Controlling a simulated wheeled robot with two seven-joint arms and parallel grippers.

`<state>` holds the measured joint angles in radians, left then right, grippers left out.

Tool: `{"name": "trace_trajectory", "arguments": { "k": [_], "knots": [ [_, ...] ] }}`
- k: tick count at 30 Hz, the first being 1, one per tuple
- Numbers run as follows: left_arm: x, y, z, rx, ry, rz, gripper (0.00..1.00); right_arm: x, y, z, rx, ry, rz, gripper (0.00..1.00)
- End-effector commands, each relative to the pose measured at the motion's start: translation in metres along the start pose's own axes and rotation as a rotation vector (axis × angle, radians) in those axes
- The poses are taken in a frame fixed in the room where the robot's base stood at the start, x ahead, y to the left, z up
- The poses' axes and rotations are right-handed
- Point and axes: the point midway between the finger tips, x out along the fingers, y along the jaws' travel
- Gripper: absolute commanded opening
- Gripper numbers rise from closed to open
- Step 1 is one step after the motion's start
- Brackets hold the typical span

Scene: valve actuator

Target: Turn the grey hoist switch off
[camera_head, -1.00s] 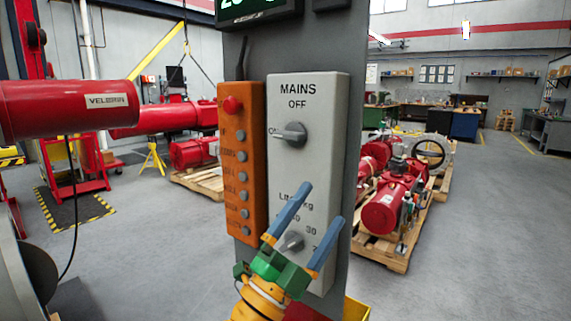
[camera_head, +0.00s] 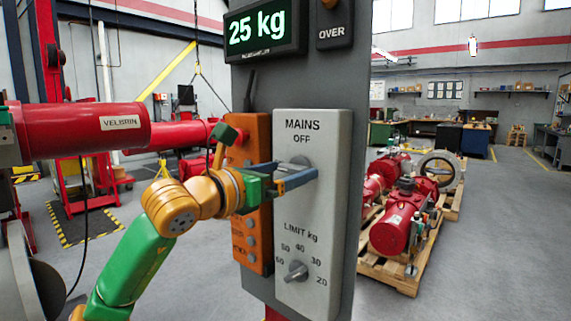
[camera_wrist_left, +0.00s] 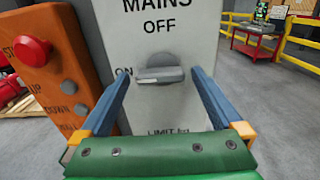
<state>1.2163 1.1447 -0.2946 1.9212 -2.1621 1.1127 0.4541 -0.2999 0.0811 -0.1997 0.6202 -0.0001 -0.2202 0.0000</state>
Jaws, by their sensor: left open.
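The grey MAINS switch (camera_head: 301,160) is a rotary knob on the light grey panel (camera_head: 328,215), below the words MAINS and OFF. In the left wrist view the knob (camera_wrist_left: 160,75) has its bar lying level, its left end towards the ON label. My left gripper (camera_head: 298,170) is open in front of the panel, and its blue fingers partly hide the knob in the head view. In the wrist view the fingers (camera_wrist_left: 163,80) stand on either side of the knob, with gaps and nothing between them gripped. My right gripper is not in view.
An orange button box (camera_head: 252,225) with a red button (camera_wrist_left: 31,50) is left of the panel, behind my arm. A LIMIT kg knob (camera_head: 296,271) sits lower on the panel. A display (camera_head: 262,33) above reads 25 kg. Red machines on a pallet (camera_head: 400,270) stand to the right.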

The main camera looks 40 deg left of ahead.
Motion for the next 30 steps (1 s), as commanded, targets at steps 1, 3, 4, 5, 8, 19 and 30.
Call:
{"name": "trace_trajectory", "arguments": {
  "k": [1, 3, 4, 5, 8, 19, 30],
  "knots": [
    [0.0008, -0.0001, -0.0002, 0.000, 0.000, 0.000, 1.00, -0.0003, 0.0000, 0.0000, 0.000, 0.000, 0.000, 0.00],
    [0.0008, -0.0002, -0.0008, 0.001, 0.000, -0.001, 1.00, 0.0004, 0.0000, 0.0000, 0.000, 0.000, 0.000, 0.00],
    [0.0007, -0.0002, -0.0009, 0.001, 0.000, -0.001, 1.00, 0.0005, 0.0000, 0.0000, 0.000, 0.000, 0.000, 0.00],
    [0.0007, -0.0003, -0.0009, 0.001, 0.000, -0.001, 1.00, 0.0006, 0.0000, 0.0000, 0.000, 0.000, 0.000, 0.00],
    [0.0005, -0.0004, -0.0009, 0.001, -0.001, -0.001, 0.78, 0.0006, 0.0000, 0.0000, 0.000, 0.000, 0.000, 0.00],
    [0.0004, -0.0006, -0.0006, 0.007, -0.001, -0.002, 0.19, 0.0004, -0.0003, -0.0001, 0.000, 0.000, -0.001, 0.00],
    [0.0003, -0.0008, 0.0009, 0.187, -0.002, -0.003, 0.19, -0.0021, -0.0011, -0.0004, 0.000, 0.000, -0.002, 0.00]
  ]
}}
